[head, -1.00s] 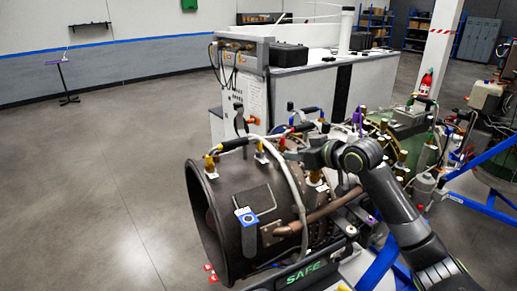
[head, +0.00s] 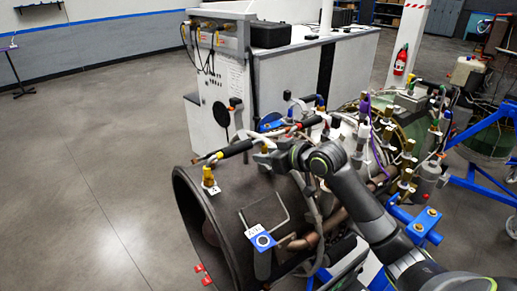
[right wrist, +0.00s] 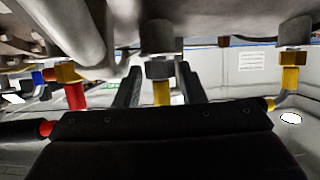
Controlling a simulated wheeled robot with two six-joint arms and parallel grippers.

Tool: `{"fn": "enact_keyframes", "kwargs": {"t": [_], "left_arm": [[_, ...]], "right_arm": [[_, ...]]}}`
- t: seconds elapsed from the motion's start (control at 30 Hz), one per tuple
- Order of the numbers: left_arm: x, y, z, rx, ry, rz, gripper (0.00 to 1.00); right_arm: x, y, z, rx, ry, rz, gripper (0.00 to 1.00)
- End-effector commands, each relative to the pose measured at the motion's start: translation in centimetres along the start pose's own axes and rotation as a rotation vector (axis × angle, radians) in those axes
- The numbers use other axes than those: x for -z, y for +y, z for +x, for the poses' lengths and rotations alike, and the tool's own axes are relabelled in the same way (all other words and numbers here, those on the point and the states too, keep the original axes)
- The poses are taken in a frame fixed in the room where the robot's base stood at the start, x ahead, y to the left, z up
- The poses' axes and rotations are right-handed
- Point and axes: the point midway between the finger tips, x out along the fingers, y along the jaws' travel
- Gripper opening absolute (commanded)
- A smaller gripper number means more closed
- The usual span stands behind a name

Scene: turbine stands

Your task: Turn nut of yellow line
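My right gripper (head: 265,158) is at the top of the dark turbine casing (head: 237,205), near its open front end. In the right wrist view my right gripper (right wrist: 158,88) has its two dark fingers apart, one on each side of a yellow fitting (right wrist: 162,93) with a dark nut (right wrist: 160,68). Gaps show between the fitting and both fingers. Another yellow fitting (right wrist: 290,78) with a bent end is at the right there. In the head view a brass and yellow fitting (head: 208,177) stands left of the gripper. My left gripper is not in view.
A red fitting (right wrist: 75,95) with a brass nut is left of the fingers. Several hoses and brass fittings (head: 388,133) crowd the turbine to the right. A white cabinet (head: 225,90) stands behind. The floor at left is clear.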

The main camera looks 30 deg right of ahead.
Motion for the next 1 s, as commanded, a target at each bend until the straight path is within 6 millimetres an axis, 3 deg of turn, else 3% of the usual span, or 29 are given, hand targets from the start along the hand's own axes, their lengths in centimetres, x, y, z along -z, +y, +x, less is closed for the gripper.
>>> {"fn": "enact_keyframes", "kwargs": {"t": [0.37,0.6,1.0], "left_arm": [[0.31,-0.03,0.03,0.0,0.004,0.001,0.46],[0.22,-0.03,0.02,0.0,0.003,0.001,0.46],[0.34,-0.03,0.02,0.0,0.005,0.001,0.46]], "right_arm": [[-0.2,-0.06,0.0,0.0,0.0,-0.001,0.36],[-0.19,-0.06,0.0,0.0,0.0,-0.001,0.05],[-0.16,-0.3,0.03,-0.074,0.002,0.03,0.05]]}}
